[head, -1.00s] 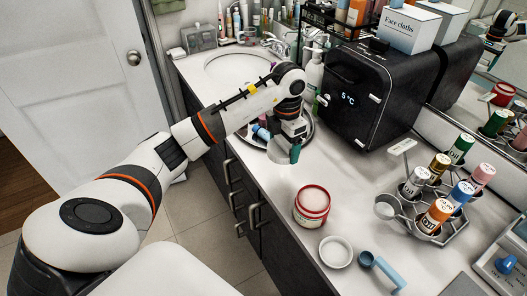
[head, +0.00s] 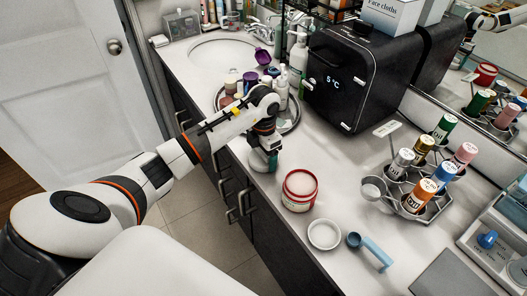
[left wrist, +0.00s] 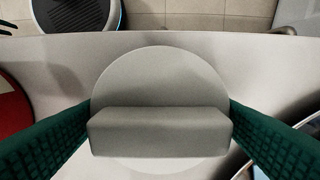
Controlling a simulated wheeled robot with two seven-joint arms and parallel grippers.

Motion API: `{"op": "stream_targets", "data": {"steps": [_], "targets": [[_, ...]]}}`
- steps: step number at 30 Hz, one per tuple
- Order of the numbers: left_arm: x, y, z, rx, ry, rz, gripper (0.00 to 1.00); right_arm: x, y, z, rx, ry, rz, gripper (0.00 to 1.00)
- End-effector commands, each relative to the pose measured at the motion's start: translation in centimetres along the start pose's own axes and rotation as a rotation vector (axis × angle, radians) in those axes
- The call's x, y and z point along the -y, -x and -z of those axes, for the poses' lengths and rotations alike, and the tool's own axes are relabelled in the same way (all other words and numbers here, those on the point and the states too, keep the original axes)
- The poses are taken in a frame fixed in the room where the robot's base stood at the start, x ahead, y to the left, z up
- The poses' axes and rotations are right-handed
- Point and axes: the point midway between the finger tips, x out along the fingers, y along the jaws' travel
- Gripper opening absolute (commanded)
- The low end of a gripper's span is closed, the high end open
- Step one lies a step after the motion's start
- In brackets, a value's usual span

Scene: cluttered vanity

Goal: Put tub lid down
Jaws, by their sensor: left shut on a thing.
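My left gripper (head: 265,161) is shut on the tub lid (left wrist: 160,75), a round pale grey disc with a thick raised bar. The green fingers press the bar from both sides in the left wrist view. In the head view the lid (head: 258,165) is mostly hidden under the gripper, low over the counter's front edge area; I cannot tell whether it touches. The red tub (head: 300,192) stands open just right of the gripper, with pale pink contents showing. My right gripper is not in view.
A white round dish (head: 324,234) and a blue scoop (head: 371,249) lie nearer than the tub. A round tray of bottles (head: 293,118) is behind the gripper. A bottle rack (head: 418,203) stands right. Bare counter (head: 335,168) lies between tub and black mini fridge (head: 350,80).

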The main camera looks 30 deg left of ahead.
Motion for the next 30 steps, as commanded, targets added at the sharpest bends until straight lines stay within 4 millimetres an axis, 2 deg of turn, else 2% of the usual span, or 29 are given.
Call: {"op": "stream_targets", "data": {"steps": [8, 9, 12, 18, 22, 26, 30], "targets": [[0.0, -0.4, 0.0, -0.001, -0.001, 0.0, 0.53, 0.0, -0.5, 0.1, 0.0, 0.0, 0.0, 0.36], [0.0, -0.2, 0.1, -0.002, 0.0, 0.0, 0.87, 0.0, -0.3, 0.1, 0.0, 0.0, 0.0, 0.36], [0.0, -0.2, 0.0, -0.001, 0.0, 0.0, 1.0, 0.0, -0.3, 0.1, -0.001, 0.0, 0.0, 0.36], [0.0, -0.1, 0.0, -0.001, 0.0, 0.0, 1.0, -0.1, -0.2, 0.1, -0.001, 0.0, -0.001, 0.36], [0.1, 0.6, 0.1, -0.003, -0.001, 0.001, 1.0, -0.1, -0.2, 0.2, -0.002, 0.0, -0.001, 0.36], [0.1, 2.8, 0.1, -0.006, -0.001, 0.004, 1.0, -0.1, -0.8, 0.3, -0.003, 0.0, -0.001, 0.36], [0.1, 5.9, 0.1, -0.007, -0.002, 0.004, 1.0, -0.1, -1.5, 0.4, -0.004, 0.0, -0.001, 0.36]]}}
